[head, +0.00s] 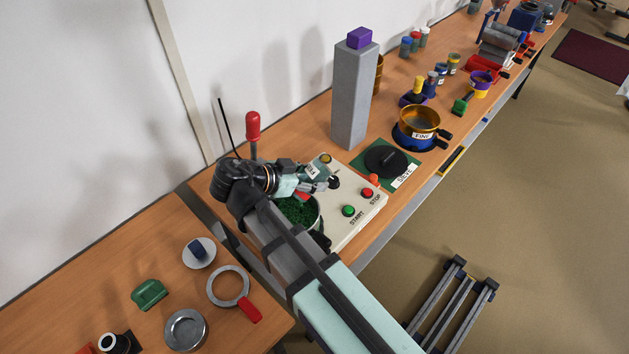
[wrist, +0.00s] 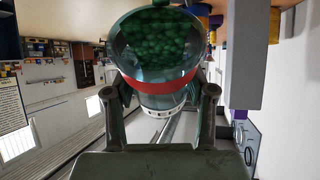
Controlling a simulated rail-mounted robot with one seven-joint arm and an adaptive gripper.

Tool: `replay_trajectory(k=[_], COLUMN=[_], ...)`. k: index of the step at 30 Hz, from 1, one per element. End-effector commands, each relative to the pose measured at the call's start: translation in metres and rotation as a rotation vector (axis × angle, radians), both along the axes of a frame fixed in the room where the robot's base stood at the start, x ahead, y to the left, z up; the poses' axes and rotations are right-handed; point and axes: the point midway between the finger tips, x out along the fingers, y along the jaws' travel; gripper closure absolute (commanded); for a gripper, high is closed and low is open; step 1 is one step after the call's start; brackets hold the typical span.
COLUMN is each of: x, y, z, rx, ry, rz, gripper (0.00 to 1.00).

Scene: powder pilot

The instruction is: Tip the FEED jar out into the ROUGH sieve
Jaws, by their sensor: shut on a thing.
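My gripper (head: 318,181) is shut on a clear jar with a red band (wrist: 160,82), seen close up in the wrist view. The wrist view is upside down, with the bench at its top, so the jar's wide mouth points downward. Green beads (wrist: 158,38) show at the mouth end; I cannot tell whether they are inside the jar or seen through it. In the head view a round sieve pan (head: 318,217) holding green beads (head: 297,210) sits beneath my gripper and is partly hidden by my arm. Its name is not readable.
The pan stands at a pale control panel with a green START button (head: 348,211) and a red STOP button (head: 367,193). A tall grey column (head: 352,100) stands behind. A FINE sieve (head: 418,120) and a black disc on a green mat (head: 386,160) lie to the right.

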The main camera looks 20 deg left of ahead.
Motion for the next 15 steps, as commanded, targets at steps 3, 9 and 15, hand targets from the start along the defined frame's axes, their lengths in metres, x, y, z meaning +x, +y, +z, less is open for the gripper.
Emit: replay_trajectory(k=[3, 9, 15], x=[-0.0019, -0.0037, -0.0041], y=[0.0018, 0.0026, 0.0025], z=[-0.0013, 0.0014, 0.0027], rx=[-0.021, -0.041, -0.046], ry=[-0.031, -0.061, -0.069], rz=[0.001, 0.0, 0.0], gripper=[1.0, 1.0, 1.0])
